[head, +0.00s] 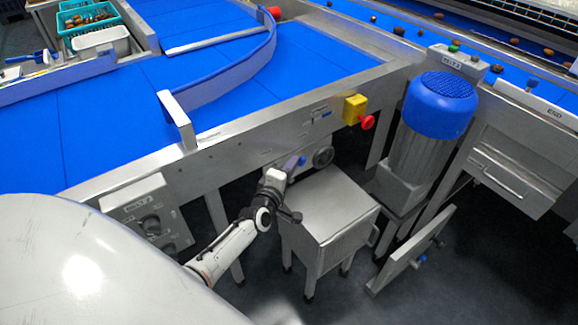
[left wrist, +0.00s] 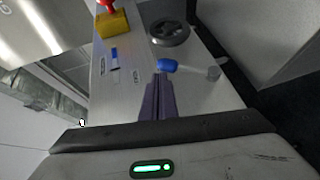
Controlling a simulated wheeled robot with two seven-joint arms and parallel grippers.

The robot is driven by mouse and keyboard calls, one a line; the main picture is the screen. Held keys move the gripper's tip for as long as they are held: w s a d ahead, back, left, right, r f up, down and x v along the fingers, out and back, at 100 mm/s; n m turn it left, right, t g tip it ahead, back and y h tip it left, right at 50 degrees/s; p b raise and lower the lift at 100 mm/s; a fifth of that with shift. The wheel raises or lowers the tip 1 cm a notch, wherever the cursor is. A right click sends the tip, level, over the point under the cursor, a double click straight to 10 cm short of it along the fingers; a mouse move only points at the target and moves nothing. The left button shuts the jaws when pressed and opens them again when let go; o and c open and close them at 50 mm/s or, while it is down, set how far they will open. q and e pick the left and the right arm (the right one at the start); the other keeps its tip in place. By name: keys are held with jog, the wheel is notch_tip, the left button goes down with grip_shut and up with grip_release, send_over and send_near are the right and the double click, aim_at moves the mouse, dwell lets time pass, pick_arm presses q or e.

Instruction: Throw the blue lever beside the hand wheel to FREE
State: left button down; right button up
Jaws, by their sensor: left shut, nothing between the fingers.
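The lever's blue knob (left wrist: 167,65) shows in the left wrist view, on a short arm that runs right to a grey pivot on the metal panel. In the head view the knob (head: 303,160) is small and partly hidden by my gripper. The dark grey hand wheel (left wrist: 168,33) is just beyond it; it also shows in the head view (head: 323,157). My left gripper (left wrist: 160,79) has its purple fingers shut and empty, tips close beside the knob; I cannot tell whether they touch it. In the head view the gripper (head: 294,163) is at the panel. The panel lettering is too small to read.
A yellow box with a red stop button (head: 356,110) sits right of the wheel. A blue-topped motor (head: 437,105) is at right. The blue belt (head: 130,100) lies above, behind the steel rail.

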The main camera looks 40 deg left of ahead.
pick_arm(q)
jog(key=shift+w+d+r, duration=0.15)
jog(key=shift+w+r, duration=0.1)
jog(key=shift+w, duration=0.1)
dwell(0.4)
jog(key=s+r+p, duration=0.4)
jog(key=s+r, duration=0.1)
jog(key=s, duration=0.7)
jog(key=shift+d+r, duration=0.15)
jog(key=shift+r, duration=0.2)
